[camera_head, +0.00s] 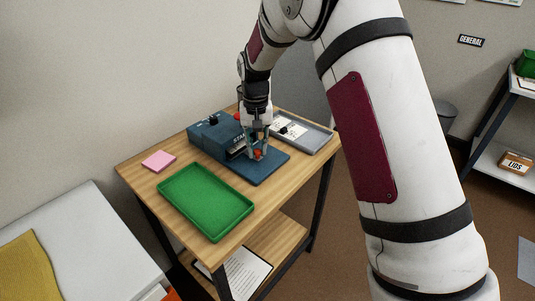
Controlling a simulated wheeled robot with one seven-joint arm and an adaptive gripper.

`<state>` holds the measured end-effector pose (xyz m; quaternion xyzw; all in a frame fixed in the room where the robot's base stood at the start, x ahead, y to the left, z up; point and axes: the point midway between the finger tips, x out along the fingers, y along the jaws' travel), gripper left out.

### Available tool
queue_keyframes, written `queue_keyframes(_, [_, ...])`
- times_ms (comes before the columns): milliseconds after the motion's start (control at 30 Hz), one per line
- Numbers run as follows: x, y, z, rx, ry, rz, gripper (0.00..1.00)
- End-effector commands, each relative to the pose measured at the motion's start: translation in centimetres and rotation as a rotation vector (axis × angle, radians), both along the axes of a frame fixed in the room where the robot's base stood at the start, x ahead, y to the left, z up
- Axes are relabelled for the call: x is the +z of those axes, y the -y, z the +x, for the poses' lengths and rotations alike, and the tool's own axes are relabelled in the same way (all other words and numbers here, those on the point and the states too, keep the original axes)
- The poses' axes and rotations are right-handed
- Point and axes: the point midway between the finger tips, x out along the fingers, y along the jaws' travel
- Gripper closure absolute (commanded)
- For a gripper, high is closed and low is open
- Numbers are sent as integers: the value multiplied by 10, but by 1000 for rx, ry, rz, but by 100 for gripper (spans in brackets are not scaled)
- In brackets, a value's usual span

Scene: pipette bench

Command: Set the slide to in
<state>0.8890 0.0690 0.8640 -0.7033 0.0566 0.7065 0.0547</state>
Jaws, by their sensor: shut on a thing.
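A dark blue bench device (213,134) with a flat base plate (269,171) stands on the wooden table. My gripper (257,154) points down over the front of the device, above the base plate. It is shut on a small red-orange part at the device's front, which I take to be the slide's knob (258,155). The fingers cover most of this part. The slide itself is largely hidden, and I cannot tell its position.
A green tray (205,238) lies at the table's front left, and a pink pad (159,160) behind it. A white surface (83,225) stands at the left.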

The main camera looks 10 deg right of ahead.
Motion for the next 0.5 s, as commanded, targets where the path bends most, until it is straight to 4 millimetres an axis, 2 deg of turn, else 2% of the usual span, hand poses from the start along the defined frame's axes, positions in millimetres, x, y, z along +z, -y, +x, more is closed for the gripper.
queue_keyframes(300, [1,-4,5,2,13,5,100])
queue_keyframes(333, [1,-4,5,2,14,5,73])
queue_keyframes(400, [1,-4,5,2,12,5,59])
queue_keyframes(500, [1,-4,4,2,11,4,59])
